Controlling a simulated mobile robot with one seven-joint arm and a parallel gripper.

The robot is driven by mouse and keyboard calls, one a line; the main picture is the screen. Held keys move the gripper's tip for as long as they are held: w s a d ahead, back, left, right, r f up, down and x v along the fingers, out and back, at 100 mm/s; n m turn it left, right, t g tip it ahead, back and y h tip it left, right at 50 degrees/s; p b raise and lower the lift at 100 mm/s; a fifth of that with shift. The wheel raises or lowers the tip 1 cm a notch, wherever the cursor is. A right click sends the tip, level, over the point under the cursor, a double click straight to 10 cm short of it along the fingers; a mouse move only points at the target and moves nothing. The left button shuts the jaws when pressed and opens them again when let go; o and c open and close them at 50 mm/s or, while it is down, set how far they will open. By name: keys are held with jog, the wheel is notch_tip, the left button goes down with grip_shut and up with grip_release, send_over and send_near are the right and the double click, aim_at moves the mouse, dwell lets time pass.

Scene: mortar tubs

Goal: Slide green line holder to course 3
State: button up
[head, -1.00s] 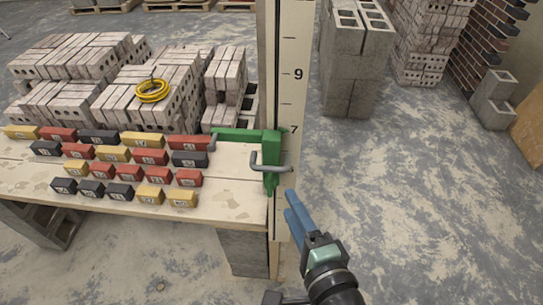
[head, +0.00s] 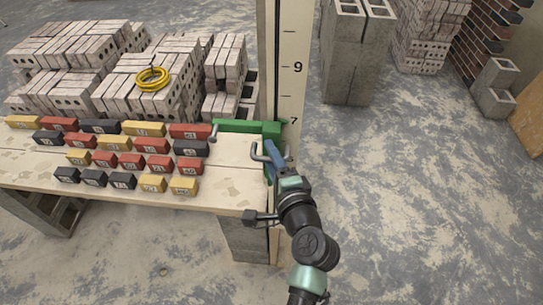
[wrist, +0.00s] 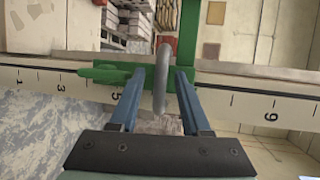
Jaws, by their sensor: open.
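The green line holder (head: 235,126) sits on the upright pole (head: 291,80) just below the 7 mark in the head view; its lower part is hidden behind my gripper. It also shows in the wrist view (wrist: 110,74), with its grey handle (wrist: 161,75) standing between my fingers. My gripper (head: 275,152) is at the holder's handle. In the wrist view my gripper (wrist: 155,80) has its two blue fingers open on either side of the handle, with gaps visible and no grip closed on it. The pole's scale (wrist: 240,98) shows marks 1, 3, 5 and 9.
A table (head: 225,190) holds rows of red, yellow and black labelled blocks (head: 145,145) to the left of the pole. Brick stacks (head: 70,85) with a yellow coil (head: 152,79) stand behind. Grey blocks (head: 350,60) stand at the back. The floor to the right is clear.

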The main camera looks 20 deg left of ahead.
grip_shut()
dwell(1.4)
